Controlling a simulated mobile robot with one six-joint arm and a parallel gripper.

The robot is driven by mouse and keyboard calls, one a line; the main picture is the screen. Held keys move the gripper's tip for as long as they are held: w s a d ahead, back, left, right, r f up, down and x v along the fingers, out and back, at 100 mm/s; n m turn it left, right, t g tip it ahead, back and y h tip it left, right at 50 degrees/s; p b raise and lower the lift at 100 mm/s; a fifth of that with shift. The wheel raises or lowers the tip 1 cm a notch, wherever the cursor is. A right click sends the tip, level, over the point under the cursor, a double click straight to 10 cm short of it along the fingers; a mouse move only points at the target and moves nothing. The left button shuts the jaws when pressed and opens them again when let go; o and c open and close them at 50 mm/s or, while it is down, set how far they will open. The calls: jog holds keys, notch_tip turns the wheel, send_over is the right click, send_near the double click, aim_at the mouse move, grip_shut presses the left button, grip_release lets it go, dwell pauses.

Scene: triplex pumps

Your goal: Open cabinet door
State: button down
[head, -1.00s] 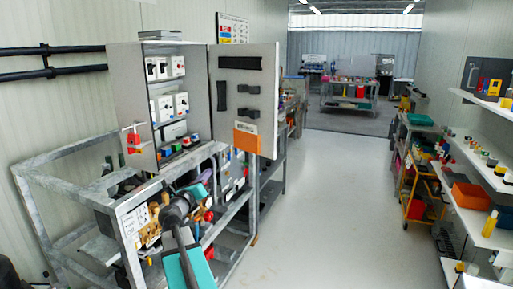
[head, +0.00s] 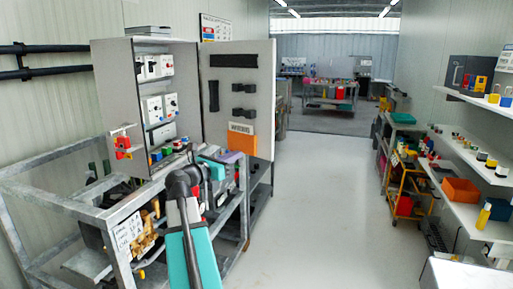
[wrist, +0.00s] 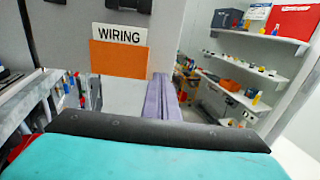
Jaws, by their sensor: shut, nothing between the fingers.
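The grey cabinet (head: 108,90) stands on the left with its front open. Its door (head: 258,92) is swung wide to the right, inner face toward me. The door carries black fittings and an orange pocket (head: 241,139) labelled "WIRING"; the pocket also shows in the wrist view (wrist: 118,58). My gripper (wrist: 161,84) shows purple fingers, shut and empty, near the door's lower right part in the wrist view. In the head view my gripper (head: 232,157) is low in front of the door. I cannot tell whether it touches the door.
A grey metal frame (head: 62,158) with pump parts stands below the cabinet. Shelves (head: 470,155) and a yellow cart (head: 405,190) line the right wall. The aisle floor (head: 320,190) between is clear. A table (head: 330,100) stands at the back.

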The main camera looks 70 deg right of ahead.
aim_at(264, 143)
jog(key=shift+d, duration=0.15)
jog(key=p+x, duration=0.2)
jog(key=x, duration=1.2)
jog(key=shift+s, duration=0.15)
